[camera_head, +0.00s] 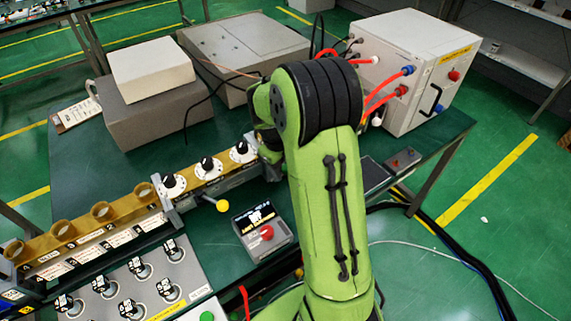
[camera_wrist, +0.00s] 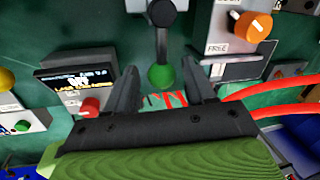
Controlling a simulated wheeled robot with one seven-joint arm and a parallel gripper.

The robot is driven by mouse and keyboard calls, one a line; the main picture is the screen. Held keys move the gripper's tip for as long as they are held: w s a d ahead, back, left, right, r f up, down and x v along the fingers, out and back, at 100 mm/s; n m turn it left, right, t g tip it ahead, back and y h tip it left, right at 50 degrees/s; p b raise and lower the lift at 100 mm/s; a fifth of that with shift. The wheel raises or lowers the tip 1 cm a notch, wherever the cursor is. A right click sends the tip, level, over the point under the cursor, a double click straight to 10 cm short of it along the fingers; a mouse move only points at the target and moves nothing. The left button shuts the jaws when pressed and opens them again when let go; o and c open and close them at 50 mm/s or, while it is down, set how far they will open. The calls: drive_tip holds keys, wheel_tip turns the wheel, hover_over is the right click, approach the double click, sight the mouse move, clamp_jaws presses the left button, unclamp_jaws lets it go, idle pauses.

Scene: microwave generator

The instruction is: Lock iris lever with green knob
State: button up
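In the wrist view the iris lever (camera_wrist: 161,38) is a dark rod hanging from a grey pivot, with a round green knob (camera_wrist: 161,77) at its lower end. My gripper (camera_wrist: 161,68) is open, with one dark finger on each side of the green knob. Gaps show between the knob and both fingers, so it does not look gripped. To the right is a grey box with an orange knob (camera_wrist: 254,26) and a label reading "FREE". In the head view my arm hides the green knob, the lever and my gripper.
A small display box (camera_head: 262,226) with a red knob stands left of my arm. A yellow-knobbed lever (camera_head: 222,205) sticks out from the rail (camera_head: 95,228). A white cabinet (camera_head: 408,65) with red cables is at the back right. Red cables (camera_wrist: 270,106) also run right of my gripper.

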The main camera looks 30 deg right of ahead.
wheel_tip(320, 180, up, 15)
drive_tip(key=a+p, duration=0.3)
drive_tip(key=shift+s+r, duration=0.2)
drive_tip(key=shift+s, duration=0.1)
drive_tip(key=s+a+r+n+t, duration=0.1)
drive_tip(key=s+a+n, duration=0.3)
drive_tip(key=n, duration=0.7)
drive_tip(key=s+a+r+n+t+y, duration=0.1)
drive_tip(key=s+a+n, duration=0.3)
drive_tip(key=s+n, duration=0.5)
drive_tip(key=s+a+r+n+t+y, duration=0.1)
drive_tip(key=s+a+n+t, duration=0.2)
drive_tip(key=s+n, duration=0.4)
drive_tip(key=a+n, duration=0.1)
drive_tip(key=n, duration=0.6)
drive_tip(key=shift+s+r, duration=0.15)
drive_tip(key=shift+r, duration=0.25)
